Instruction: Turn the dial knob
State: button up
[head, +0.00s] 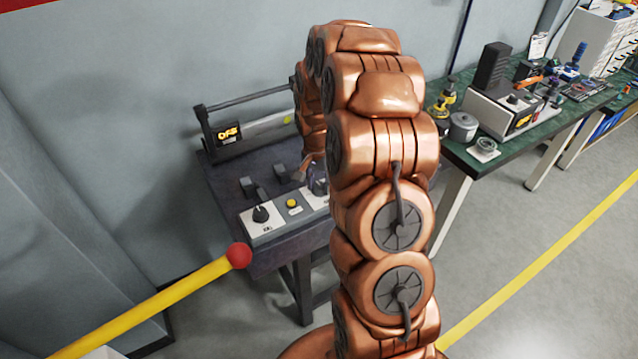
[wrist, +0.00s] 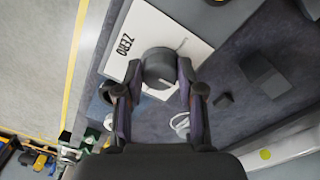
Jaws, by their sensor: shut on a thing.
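The dial knob (wrist: 158,68) is dark and round and sits on a white plate (wrist: 178,25) marked ZERO in the wrist view. My gripper (wrist: 160,76) has one finger on each side of the knob and is shut on it. The knob's near side is partly covered by the fingers. In the head view my gripper (head: 318,184) is at the right part of the control panel, and my arm hides most of that part. Another black knob (head: 260,214) stands on the panel's left plate, with a yellow button (head: 292,203) between.
The panel sits on a dark table (head: 225,190) with a handled rig (head: 228,133) at the back and dark blocks (head: 248,186) behind the panel. A yellow bar with a red ball (head: 239,255) stands at front left. A green workbench (head: 465,158) holds tools at right.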

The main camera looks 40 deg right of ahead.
jog(key=shift+f+n+b, duration=0.15)
jog(key=shift+n+b, duration=0.15)
jog(key=shift+b, duration=0.15)
jog(key=shift+f+n+b, duration=0.15)
jog(key=shift+n+b, duration=0.35)
jog(key=shift+b, duration=0.4)
jog(key=n+b, duration=0.2)
jog(key=b, duration=0.1)
jog(key=shift+n, duration=0.3)
jog(key=n+b, duration=0.3)
jog(key=shift+r+n+t+b, duration=0.15)
jog(key=shift+n+b, duration=0.25)
jog(key=shift+n, duration=0.4)
jog(key=shift+r+n+t+b, duration=0.15)
jog(key=shift+n+b, duration=0.2)
jog(key=shift+n, duration=0.45)
jog(key=o, duration=1.1)
jog(key=shift+o, duration=0.2)
